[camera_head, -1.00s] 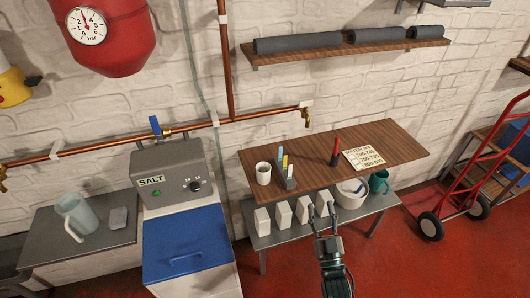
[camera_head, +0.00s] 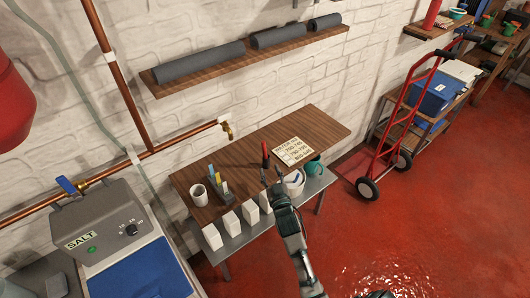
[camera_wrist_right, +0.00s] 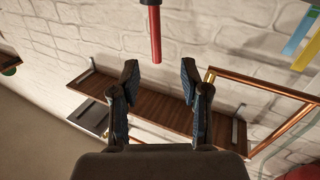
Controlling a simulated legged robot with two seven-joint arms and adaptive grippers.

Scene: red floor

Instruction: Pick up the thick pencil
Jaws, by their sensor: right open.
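The thick pencil (camera_head: 265,152) is red with a dark lower part and stands upright on the wooden table top (camera_head: 235,165). My right gripper (camera_head: 272,176) is open and empty at the table's front edge, just in front of the pencil in the head view. In the right wrist view the pencil (camera_wrist_right: 155,38) is beyond the tips of the open right gripper (camera_wrist_right: 159,74), roughly centred between the two fingers and not touched by them. Its dark end runs to the top edge of that view. My left gripper is not in view.
Several white boxes, a white bucket (camera_head: 294,182) and a teal mug (camera_head: 314,167) stand on the lower shelf.

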